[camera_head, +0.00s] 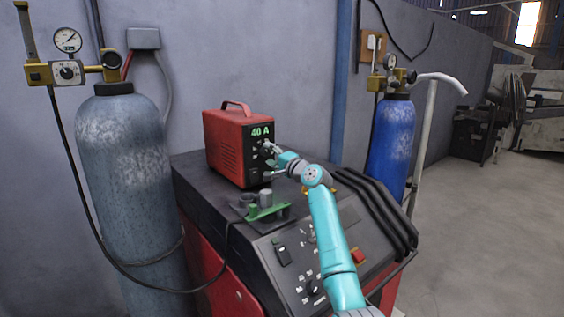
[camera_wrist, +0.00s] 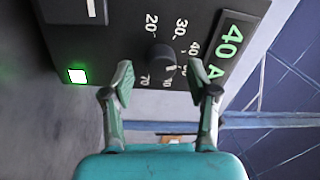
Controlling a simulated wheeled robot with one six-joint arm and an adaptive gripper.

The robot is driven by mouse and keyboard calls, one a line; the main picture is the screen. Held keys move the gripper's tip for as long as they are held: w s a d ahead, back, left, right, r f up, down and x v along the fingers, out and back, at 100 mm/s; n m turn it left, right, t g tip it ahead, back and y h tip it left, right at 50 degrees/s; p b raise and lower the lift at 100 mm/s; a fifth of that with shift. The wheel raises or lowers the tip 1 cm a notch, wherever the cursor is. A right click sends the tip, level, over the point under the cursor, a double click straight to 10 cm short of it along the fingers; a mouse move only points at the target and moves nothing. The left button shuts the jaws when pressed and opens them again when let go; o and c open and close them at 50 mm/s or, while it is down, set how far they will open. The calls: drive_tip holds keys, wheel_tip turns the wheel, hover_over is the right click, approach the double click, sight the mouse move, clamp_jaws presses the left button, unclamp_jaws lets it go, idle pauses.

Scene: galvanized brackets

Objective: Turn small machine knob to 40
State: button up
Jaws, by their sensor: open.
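The small machine (camera_head: 222,145) is a red box with a black front, standing on the large machine's top. Its green display (camera_head: 260,131) reads 40 A, and the display (camera_wrist: 229,50) reads the same in the wrist view. The round dark knob (camera_wrist: 160,57) sits on the front panel, ringed by white numbers including 20, 30, 40 and 70. In the head view my gripper (camera_head: 271,150) hides the knob.
The large red and black machine (camera_head: 190,182) stands below, with a green clamp-like part (camera_head: 266,208) on top. A grey cylinder (camera_head: 125,150) stands at left and a blue cylinder (camera_head: 392,140) at right. Floor (camera_head: 490,230) is clear at right.

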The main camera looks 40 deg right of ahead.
drive_tip(key=s, duration=1.1)
drive_tip(key=shift+d+f, duration=0.15)
drive_tip(key=shift+f, duration=0.25)
